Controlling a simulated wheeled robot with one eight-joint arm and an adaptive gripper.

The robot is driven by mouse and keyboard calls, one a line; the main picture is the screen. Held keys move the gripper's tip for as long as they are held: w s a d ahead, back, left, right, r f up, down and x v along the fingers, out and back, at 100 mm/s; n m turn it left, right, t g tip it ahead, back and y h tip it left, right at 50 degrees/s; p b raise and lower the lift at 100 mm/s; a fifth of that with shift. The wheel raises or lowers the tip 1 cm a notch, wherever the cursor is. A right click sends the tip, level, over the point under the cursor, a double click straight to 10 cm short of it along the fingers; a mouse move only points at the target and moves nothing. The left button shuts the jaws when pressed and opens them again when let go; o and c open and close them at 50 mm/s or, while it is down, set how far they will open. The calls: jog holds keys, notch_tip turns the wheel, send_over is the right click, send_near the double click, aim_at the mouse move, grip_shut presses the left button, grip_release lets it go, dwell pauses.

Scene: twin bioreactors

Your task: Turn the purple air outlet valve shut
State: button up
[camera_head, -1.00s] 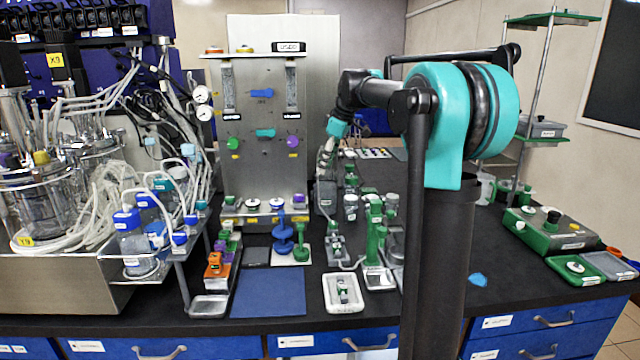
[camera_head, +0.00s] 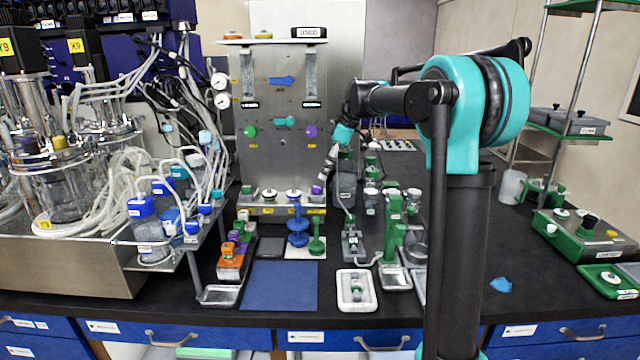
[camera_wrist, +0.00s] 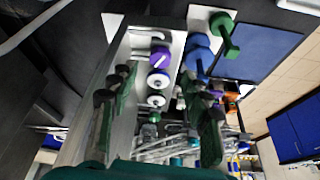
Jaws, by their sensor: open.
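A purple knob (camera_head: 311,130) sits on the right of the upright metal panel (camera_head: 262,160), level with a green knob on its left. A second purple-topped part (camera_head: 316,190) is at the right end of the ledge below; a purple part (camera_wrist: 160,57) in the wrist view appears to be this one. I cannot tell from the pictures which purple part is the air outlet valve. My gripper (camera_head: 327,168) hangs just right of the panel, apart from the upper purple knob. In the wrist view its fingers (camera_wrist: 155,77) are spread, with the ledge row showing between them.
Tall blue and green parts (camera_head: 297,225) stand before the panel. Green-capped bottles (camera_head: 371,185) and a green stand (camera_head: 393,235) are to the right. Tubing and bottles (camera_head: 160,215) crowd the left. A blue mat (camera_head: 278,287) lies clear in front.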

aim_at(317, 187)
jog(key=x, duration=0.5)
jog(key=shift+a+f, duration=0.1)
jog(key=shift+f, duration=0.25)
grip_shut()
jog(key=shift+s+m, duration=0.1)
jog(key=shift+m, duration=0.2)
jog(key=m+t, duration=0.1)
jog(key=m, duration=0.1)
jog(key=m+t+h, duration=0.1)
jog(key=m, duration=0.2)
jog(key=shift+s+a+m, duration=0.15)
jog(key=shift+s+m, duration=0.05)
jog(key=shift+m, duration=0.1)
jog(key=m+h, duration=0.1)
jog(key=m, duration=0.2)
jog(key=m+t, duration=0.1)
jog(key=m, duration=0.1)
jog(key=shift+s+a+m+t+h, duration=0.15)
jog(key=shift+m+t+h, duration=0.15)
jog(key=shift+m+h, duration=0.1)
